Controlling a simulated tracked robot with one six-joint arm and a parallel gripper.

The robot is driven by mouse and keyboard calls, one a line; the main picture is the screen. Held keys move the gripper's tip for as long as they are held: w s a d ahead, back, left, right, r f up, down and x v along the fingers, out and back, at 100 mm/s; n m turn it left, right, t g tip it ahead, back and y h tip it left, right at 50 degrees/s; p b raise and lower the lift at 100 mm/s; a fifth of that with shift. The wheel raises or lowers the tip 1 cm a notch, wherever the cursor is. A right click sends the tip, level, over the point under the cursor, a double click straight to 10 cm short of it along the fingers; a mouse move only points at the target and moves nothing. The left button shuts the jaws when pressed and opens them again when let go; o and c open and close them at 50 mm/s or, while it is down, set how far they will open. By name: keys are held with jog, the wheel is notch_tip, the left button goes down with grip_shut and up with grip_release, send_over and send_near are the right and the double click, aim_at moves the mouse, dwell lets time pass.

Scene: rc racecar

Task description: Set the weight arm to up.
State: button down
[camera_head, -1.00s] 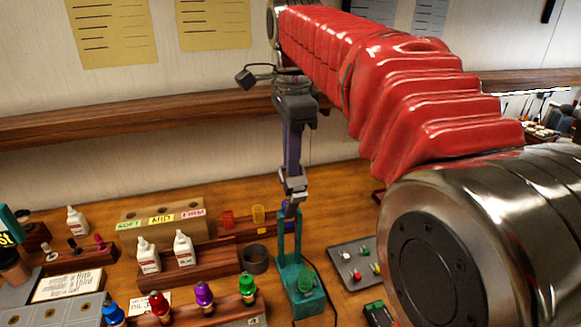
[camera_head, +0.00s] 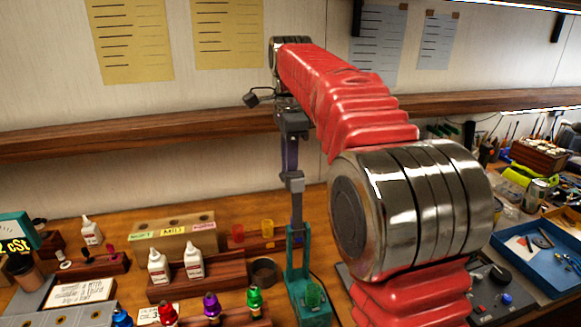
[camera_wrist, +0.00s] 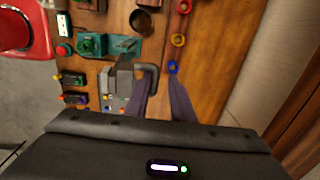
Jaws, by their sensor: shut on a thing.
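A teal stand (camera_head: 298,258) with two upright posts stands on the bench in the head view. A slim grey bar (camera_head: 297,212), which looks like the weight arm, rises near-vertically from the top of its posts. My gripper (camera_head: 292,182) points down above the stand and is shut at the bar's upper end. In the wrist view, my two dark purple fingers (camera_wrist: 160,90) reach toward a grey block and dark loop (camera_wrist: 122,82). Teal parts of the stand (camera_wrist: 125,46) lie beyond. The exact contact between fingers and bar is too small to tell.
A dark round pot (camera_head: 265,271) and a wooden rack with white bottles (camera_head: 228,270) are close on the left. Red and yellow cups (camera_head: 267,228) stand behind. A wooden shelf (camera_head: 130,133) runs along the wall.

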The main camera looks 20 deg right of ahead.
jog(key=c, duration=2.5)
grip_release()
jog(key=shift+w+f, duration=0.35)
jog(key=shift+w, duration=0.25)
jog(key=shift+w+f, duration=0.35)
jog(key=shift+w, duration=0.2)
jog(key=o, duration=1)
jog(key=shift+w+f, duration=0.2)
jog(key=shift+w, duration=0.05)
jog(key=o, duration=0.4)
jog(key=shift+w+f, duration=0.3)
jog(key=shift+w, duration=0.2)
jog(key=shift+s+r, duration=0.3)
jog(key=shift+s, duration=0.05)
jog(key=shift+c, duration=0.8)
jog(key=shift+s+r, duration=0.25)
jog(key=shift+r, duration=0.05)
jog(key=c, duration=0.3)
jog(key=shift+r, duration=0.15)
